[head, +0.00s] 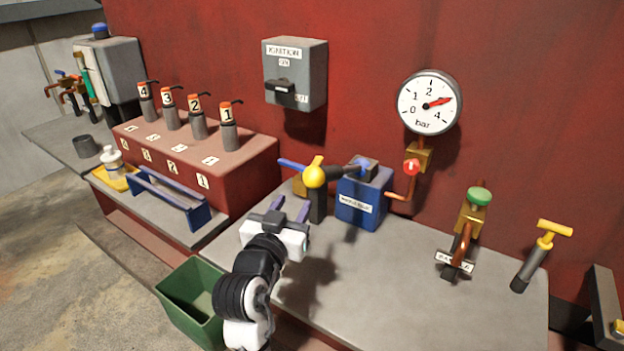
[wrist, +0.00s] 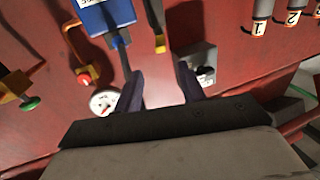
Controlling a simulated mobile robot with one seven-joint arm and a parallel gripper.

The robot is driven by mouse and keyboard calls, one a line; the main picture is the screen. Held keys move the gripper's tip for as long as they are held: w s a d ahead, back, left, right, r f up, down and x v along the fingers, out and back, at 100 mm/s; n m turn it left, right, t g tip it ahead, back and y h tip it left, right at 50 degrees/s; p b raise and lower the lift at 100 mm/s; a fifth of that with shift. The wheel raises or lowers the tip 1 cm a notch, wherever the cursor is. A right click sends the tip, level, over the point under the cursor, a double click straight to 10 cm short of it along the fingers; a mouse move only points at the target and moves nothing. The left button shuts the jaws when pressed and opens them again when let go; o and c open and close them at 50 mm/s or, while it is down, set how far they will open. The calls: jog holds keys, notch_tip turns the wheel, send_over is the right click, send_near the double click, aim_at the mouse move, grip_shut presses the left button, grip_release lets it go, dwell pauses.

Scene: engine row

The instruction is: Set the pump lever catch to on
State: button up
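The blue pump box (head: 364,200) with a white label stands on the grey bench against the red wall.
On the wall are a grey ignition box (head: 296,75) and a round gauge (head: 428,102). A green-topped valve (head: 478,197) and a yellow T-handle (head: 553,229) stand to the right. Several numbered injectors stand left on a red block (head: 245,165). The front bench is clear.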

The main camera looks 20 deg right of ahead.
jog(key=p+x, duration=0.3)
jog(key=x, duration=0.9)
jog(key=shift+w+d+p, duration=0.1)
jog(key=shift+w+p, duration=0.1)
jog(key=shift+p, duration=0.1)
jog(key=shift+x, duration=0.75)
jog(key=shift+c, duration=0.3)
grip_shut()
